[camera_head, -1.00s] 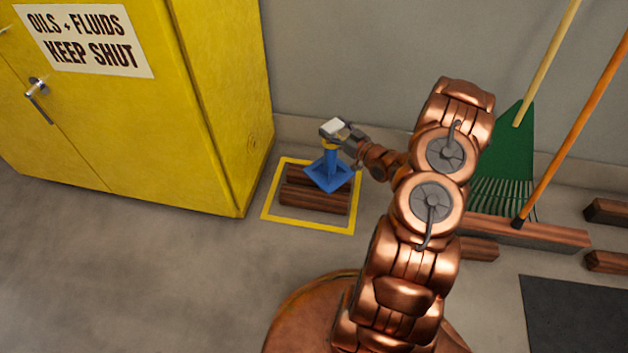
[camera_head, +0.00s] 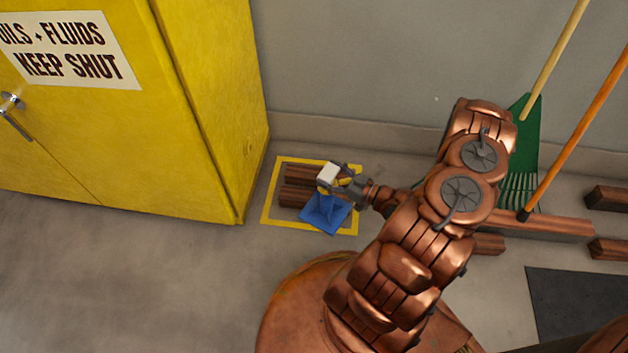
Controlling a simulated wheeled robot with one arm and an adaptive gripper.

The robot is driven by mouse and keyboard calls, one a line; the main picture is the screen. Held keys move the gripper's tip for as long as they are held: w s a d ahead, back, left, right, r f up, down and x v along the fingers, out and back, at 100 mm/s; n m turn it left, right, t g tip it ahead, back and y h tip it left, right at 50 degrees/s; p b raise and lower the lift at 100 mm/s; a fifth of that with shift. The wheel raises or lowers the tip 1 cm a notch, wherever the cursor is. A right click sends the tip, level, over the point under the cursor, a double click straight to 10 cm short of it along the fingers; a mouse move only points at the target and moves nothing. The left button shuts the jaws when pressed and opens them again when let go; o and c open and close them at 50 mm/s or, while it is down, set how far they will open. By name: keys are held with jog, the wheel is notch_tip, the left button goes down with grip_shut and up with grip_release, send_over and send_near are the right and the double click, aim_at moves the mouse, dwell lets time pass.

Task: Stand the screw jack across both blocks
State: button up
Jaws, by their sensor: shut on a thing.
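The screw jack has a blue square base (camera_head: 326,213), a short stem and a pale top block (camera_head: 334,175). My gripper (camera_head: 344,184) is shut on the jack's upper part, from the right. Two dark brown wooden blocks (camera_head: 294,196) lie side by side inside a yellow floor outline (camera_head: 266,204). The jack's base shows at the near right of the blocks, overlapping the outline's front line in the picture. It covers the right end of the near block. I cannot tell whether the base hangs clear or touches anything.
A yellow cabinet (camera_head: 206,125) stands close on the left of the outline. The wall is behind. A green rake (camera_head: 524,150), an orange-handled tool (camera_head: 578,130) and more timbers (camera_head: 550,224) are at the right, near a dark mat (camera_head: 580,300).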

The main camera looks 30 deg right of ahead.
jog(key=shift+s+a, duration=0.1)
jog(key=shift+a, duration=0.15)
jog(key=shift+w+d, duration=0.1)
jog(key=shift+w, duration=0.25)
jog(key=w+d+f+b, duration=0.2)
jog(key=w+d+b, duration=0.1)
jog(key=w, duration=0.4)
jog(key=w+d+f+b, duration=0.3)
jog(key=w, duration=0.3)
jog(key=shift+w, duration=0.4)
jog(key=o, duration=1.8)
jog(key=shift+s, duration=0.1)
